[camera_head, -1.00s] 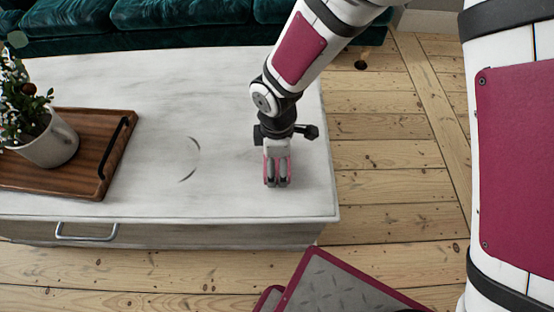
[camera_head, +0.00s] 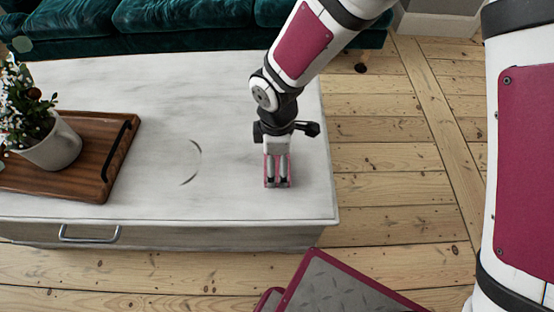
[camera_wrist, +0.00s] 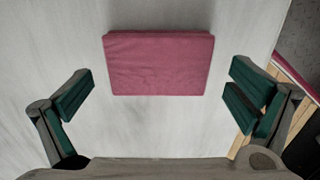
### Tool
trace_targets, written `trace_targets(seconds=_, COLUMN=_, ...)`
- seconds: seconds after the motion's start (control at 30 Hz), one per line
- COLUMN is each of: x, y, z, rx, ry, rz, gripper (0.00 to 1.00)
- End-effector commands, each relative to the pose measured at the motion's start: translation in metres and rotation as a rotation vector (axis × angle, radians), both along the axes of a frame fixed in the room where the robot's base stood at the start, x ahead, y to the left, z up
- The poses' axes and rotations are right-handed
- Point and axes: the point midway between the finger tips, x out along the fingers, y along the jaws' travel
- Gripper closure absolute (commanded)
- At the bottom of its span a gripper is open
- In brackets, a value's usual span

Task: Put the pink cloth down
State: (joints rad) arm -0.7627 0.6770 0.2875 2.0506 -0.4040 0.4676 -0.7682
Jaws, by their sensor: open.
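The pink cloth (camera_wrist: 158,64) is a flat folded rectangle. In the wrist view it lies on the pale table top, ahead of and between my fingers, touching neither. In the head view only a little pink of the cloth (camera_head: 277,186) shows around my fingers, which hide most of it. My gripper (camera_head: 278,181) points down over the right part of the table. In the wrist view my gripper (camera_wrist: 158,104) has its fingers spread wide, with nothing between the pads.
The white table (camera_head: 225,95) has a wooden tray (camera_head: 85,190) at the left with a potted plant (camera_head: 52,145) on it. A green sofa (camera_head: 180,15) stands behind. The table's middle is clear. Floorboards (camera_head: 390,160) lie to the right.

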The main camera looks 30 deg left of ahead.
Motion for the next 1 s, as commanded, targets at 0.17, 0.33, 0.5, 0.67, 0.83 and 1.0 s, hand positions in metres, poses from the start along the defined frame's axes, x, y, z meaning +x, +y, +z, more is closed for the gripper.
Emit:
trace_targets(seconds=0.17, x=0.001, y=0.000, z=0.043, rx=0.002, ry=-0.002, rz=-0.003, gripper=0.00)
trace_targets(seconds=0.33, x=0.001, y=0.000, z=0.073, rx=0.002, ry=-0.002, rz=-0.001, gripper=0.00)
trace_targets(seconds=0.5, x=0.001, y=0.000, z=0.090, rx=0.001, ry=0.000, rz=-0.002, gripper=0.00)
trace_targets(seconds=0.67, x=0.000, y=-0.001, z=0.094, rx=0.000, ry=0.000, rz=-0.002, gripper=0.00)
trace_targets(seconds=0.83, x=0.001, y=-0.001, z=0.094, rx=-0.001, ry=-0.001, rz=-0.002, gripper=0.00)
trace_targets(seconds=1.0, x=0.016, y=-0.021, z=0.115, rx=-0.012, ry=-0.026, rz=-0.086, gripper=0.00)
